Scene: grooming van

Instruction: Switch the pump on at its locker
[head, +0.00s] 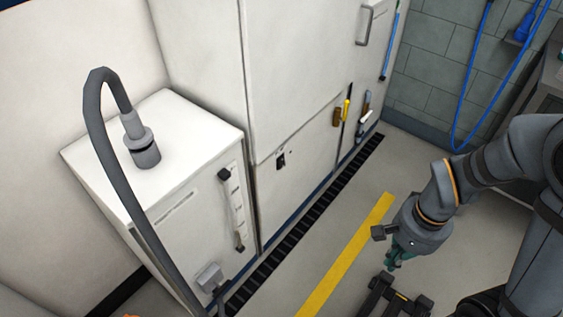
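The pump's locker is not labelled in a way I can read. A low white locker (186,212) stands at the left, with a grey hose (94,133) rising from a fitting on its top. Its front carries a pale vertical strip (232,205) with dark ends and a small grey box (209,278) low down. A tall white cabinet (290,75) beside it has a small dark fitting (281,160), too small to identify. My gripper (394,262) is at the lower right, above the floor and well apart from both. Its fingers are not clear against dark parts below.
A dark floor grate (310,217) runs along the cabinet fronts, with a yellow floor stripe (345,257) beside it. Tools with yellow and white handles (346,110) hang on the tall cabinet. A blue cord (467,90) hangs on the tiled wall. Open floor lies between my arm and the cabinets.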

